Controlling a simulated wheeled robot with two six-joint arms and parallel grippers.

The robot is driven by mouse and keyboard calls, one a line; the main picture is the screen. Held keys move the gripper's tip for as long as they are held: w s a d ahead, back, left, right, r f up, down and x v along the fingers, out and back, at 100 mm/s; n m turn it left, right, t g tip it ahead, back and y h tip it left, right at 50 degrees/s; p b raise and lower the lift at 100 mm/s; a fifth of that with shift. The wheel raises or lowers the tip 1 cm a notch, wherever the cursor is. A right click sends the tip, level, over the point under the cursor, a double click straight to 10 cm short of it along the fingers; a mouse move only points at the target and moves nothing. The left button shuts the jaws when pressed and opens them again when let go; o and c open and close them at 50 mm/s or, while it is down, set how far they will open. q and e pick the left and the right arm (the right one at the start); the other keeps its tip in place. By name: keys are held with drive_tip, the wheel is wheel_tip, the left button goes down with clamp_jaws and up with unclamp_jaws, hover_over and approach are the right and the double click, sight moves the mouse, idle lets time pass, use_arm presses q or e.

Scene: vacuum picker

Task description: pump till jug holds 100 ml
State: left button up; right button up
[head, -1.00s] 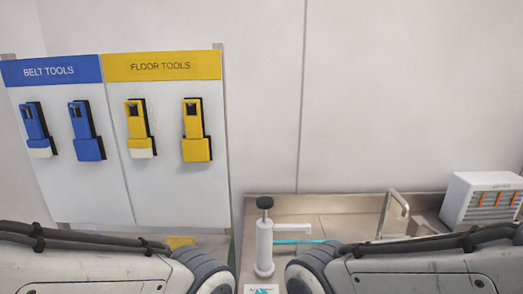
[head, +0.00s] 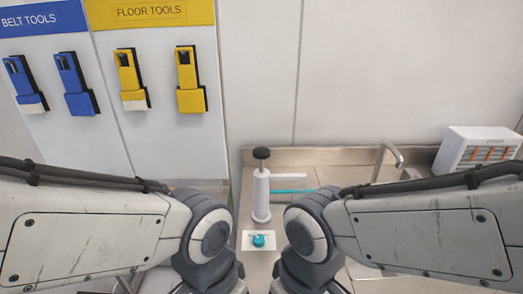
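A white hand pump (head: 261,196) with a black knob on top stands upright on the counter, in the middle of the head view between my two arms. A white spout (head: 288,177) and a teal strip (head: 292,191) reach to the right from behind it. A white card (head: 260,241) with a teal round shape on it lies in front of the pump. I cannot make out a jug; my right arm covers the counter right of the pump. My forearms and wrists show at left and right, but both grippers are below the picture.
A white box with orange slots (head: 477,160) is behind my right arm. Blue and yellow tools (head: 188,90) hang on a wall board at left. The counter's back edge meets a plain wall.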

clamp_jaws()
idle(1.5)
